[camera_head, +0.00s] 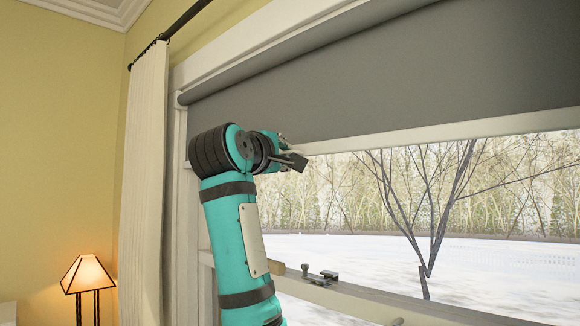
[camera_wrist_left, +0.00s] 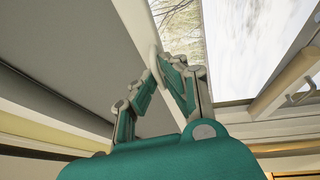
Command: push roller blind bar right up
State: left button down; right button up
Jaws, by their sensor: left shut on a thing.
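The roller blind's pale bottom bar (camera_head: 440,133) runs across the window below the grey blind fabric (camera_head: 400,70), which hangs over the upper part of the glass. My left gripper (camera_head: 291,160) is at the left part of the bar, just under the fabric's lower edge. In the left wrist view, its fingers (camera_wrist_left: 163,70) are closed in on the bar (camera_wrist_left: 153,35) where it runs along the fabric's edge. The exact contact is partly hidden by the fingers. My right gripper is not in view.
A white curtain (camera_head: 146,190) hangs left of the window on a dark rod (camera_head: 185,18). A lit lamp (camera_head: 87,275) stands at lower left. The space before the glass at right is clear.

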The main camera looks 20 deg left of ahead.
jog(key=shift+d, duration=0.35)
pick_arm(q)
jog(key=c, duration=1.5)
grip_release()
jog(key=shift+o, duration=0.2)
jog(key=s+f, duration=0.1)
jog(key=s, duration=1)
jog(key=shift+s+d+f, duration=0.25)
jog(key=shift+s, duration=0.15)
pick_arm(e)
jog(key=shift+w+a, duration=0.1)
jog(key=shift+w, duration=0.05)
